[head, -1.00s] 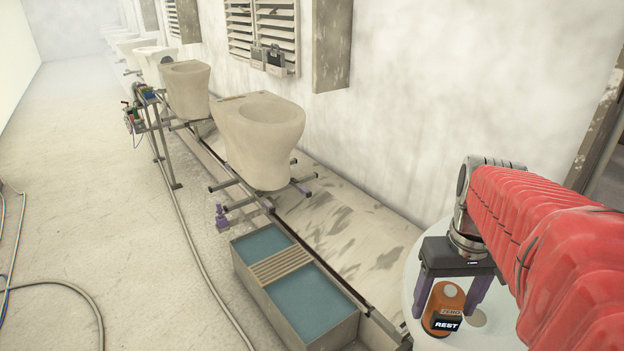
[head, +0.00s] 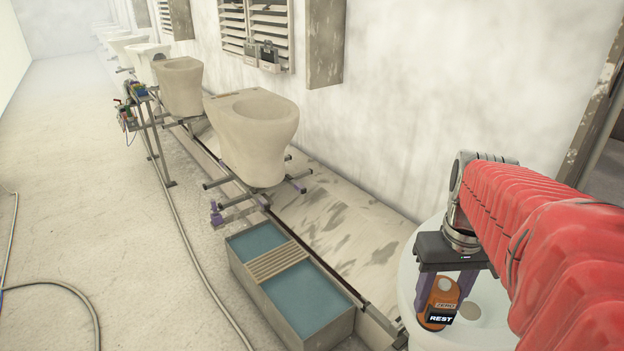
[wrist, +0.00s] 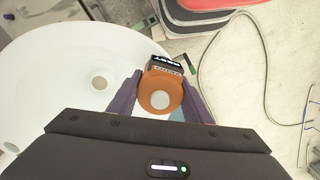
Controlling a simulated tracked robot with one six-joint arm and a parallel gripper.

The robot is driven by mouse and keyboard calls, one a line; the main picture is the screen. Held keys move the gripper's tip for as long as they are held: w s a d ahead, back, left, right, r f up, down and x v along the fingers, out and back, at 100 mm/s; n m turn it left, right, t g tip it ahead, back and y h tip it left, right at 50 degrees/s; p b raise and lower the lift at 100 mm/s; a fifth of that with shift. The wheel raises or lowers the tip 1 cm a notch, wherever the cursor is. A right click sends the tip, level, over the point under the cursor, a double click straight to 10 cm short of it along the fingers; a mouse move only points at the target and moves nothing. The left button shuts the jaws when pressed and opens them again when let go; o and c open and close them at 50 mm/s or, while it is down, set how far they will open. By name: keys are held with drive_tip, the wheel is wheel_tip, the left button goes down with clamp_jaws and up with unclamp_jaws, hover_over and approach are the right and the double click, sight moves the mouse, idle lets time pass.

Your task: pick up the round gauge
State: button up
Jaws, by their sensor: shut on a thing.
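The round gauge (head: 441,299) is orange with a pale round face and a dark block marked "REST" on one side. In the wrist view the gauge (wrist: 161,92) sits between the two purple fingers. My gripper (head: 442,306) is shut on it, with a finger on either side. In the head view the gauge appears tilted over the round white surface (head: 407,283). I cannot tell for sure how far it is above that surface.
A trough of blue-green water (head: 308,288) stands left of the white surface. Beige toilet bowls (head: 252,140) hang along a rail by the wall. A thin stand (head: 150,125) and hoses (head: 190,262) are on the floor at left.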

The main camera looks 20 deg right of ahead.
drive_tip(key=c, duration=0.3)
drive_tip(key=shift+r, duration=0.1)
wheel_tip(320, 180, up, 10)
drive_tip(key=shift+f, duration=0.1)
idle(0.5)
idle(0.5)
drive_tip(key=shift+f, duration=4.45)
drive_tip(key=shift+f, duration=0.55)
drive_tip(key=o, duration=1.1)
